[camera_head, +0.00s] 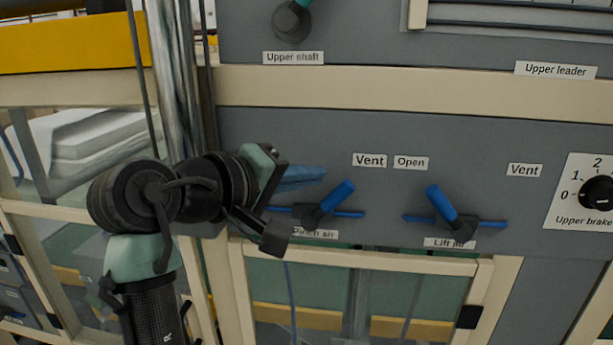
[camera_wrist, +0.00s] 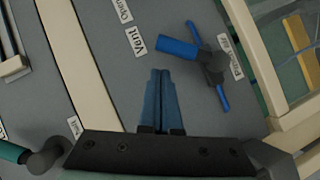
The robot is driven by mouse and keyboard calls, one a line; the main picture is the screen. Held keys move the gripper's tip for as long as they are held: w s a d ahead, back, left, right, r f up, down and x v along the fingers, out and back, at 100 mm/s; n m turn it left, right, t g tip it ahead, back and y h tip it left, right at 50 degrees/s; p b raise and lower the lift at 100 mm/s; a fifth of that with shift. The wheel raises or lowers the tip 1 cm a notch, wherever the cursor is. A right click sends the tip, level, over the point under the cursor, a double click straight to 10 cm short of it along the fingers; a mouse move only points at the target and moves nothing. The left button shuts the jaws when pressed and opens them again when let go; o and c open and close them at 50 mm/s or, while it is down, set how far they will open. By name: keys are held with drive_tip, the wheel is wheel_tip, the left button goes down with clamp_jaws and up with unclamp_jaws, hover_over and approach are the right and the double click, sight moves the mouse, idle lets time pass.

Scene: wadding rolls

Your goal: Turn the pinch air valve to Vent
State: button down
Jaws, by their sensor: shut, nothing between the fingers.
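The pinch air valve has a blue handle (camera_head: 337,196) on a dark hub above the "Pinch air" label (camera_head: 316,233), which is partly covered by my gripper. The handle tilts up and right, pointing towards the "Vent" label (camera_head: 369,160). In the wrist view the handle (camera_wrist: 178,48) also points towards the Vent label (camera_wrist: 135,41). My gripper (camera_head: 321,173) is just left of the handle, its blue fingers shut and empty. In the wrist view the fingertips (camera_wrist: 160,72) show a gap to the handle. The pinch valve's left-hand label position is hidden behind my gripper.
The lift air valve (camera_head: 441,205) is to the right, its blue handle tilted up-left towards "Open" (camera_head: 411,162). The upper brake knob (camera_head: 597,192) is at the far right. A beige rail (camera_head: 400,93) crosses above. The grey panel between the two valves is clear.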

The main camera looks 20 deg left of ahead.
drive_tip(key=r+b+v, duration=0.1)
drive_tip(key=b+v, duration=0.4)
drive_tip(key=v, duration=0.7)
drive_tip(key=w+d+f+m+t+y+b, duration=0.1)
drive_tip(key=w+d+m+t+y+b, duration=0.1)
drive_tip(key=w+d+m+t+b, duration=0.5)
drive_tip(key=s+d+r+m+t+y+b, duration=0.1)
drive_tip(key=s+d+t, duration=0.2)
drive_tip(key=s+d, duration=0.3)
drive_tip(key=s+d+r+m+t+b, duration=0.2)
drive_tip(key=s+d+t, duration=0.1)
drive_tip(key=s+d, duration=0.3)
drive_tip(key=shift+d+r+y, duration=0.35)
drive_tip(key=shift+d+y, duration=0.05)
drive_tip(key=shift+d, duration=0.8)
